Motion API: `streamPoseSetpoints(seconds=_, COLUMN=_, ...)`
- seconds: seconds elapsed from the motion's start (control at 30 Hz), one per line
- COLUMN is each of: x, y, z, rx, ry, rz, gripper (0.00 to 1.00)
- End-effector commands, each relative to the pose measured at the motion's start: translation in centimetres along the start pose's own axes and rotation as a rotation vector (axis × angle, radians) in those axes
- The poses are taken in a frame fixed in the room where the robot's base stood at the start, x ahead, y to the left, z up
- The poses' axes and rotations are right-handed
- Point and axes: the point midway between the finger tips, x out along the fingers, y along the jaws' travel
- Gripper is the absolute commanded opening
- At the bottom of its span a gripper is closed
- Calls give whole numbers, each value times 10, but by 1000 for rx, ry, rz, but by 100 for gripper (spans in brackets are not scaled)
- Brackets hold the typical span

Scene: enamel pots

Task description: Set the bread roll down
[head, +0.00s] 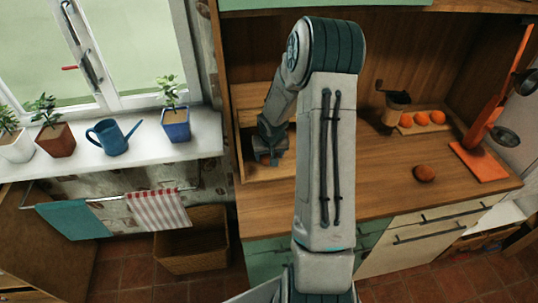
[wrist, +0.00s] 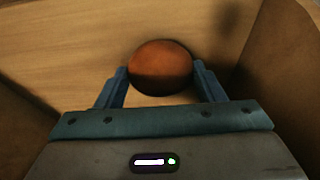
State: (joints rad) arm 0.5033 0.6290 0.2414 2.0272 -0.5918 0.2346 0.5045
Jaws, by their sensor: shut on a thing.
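The bread roll (wrist: 160,62), round and reddish brown, is between the two blue fingers of my gripper (wrist: 160,88) in the wrist view. The fingers touch it from both sides and are shut on it. In the head view my gripper (head: 266,153) is at the left end of the wooden counter, inside a light wooden box or recess (head: 268,173). Only a small part of the roll shows under it there. Pale wood lies beneath the roll; I cannot tell whether the roll touches it.
Brown wooden walls (wrist: 292,75) stand close on both sides of my gripper. A second round brown roll (head: 424,173) lies on the counter (head: 375,190). Behind are a coffee grinder (head: 396,105), orange fruits (head: 421,118) on a board, and an orange stand (head: 485,145) at right.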

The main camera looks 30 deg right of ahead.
Motion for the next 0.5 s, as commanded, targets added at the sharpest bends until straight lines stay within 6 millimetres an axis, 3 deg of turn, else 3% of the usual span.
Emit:
streamPoseSetpoints(seconds=0.07, x=4, y=0, z=1, rx=0, ry=0, rz=0, gripper=40)
streamPoseSetpoints(seconds=0.1, x=3, y=0, z=1, rx=0, ry=0, rz=0, gripper=68)
streamPoseSetpoints(seconds=0.17, x=3, y=0, z=1, rx=0, ry=0, rz=0, gripper=84)
streamPoseSetpoints(seconds=0.5, x=0, y=0, z=0, rx=0, ry=0, rz=0, gripper=84)
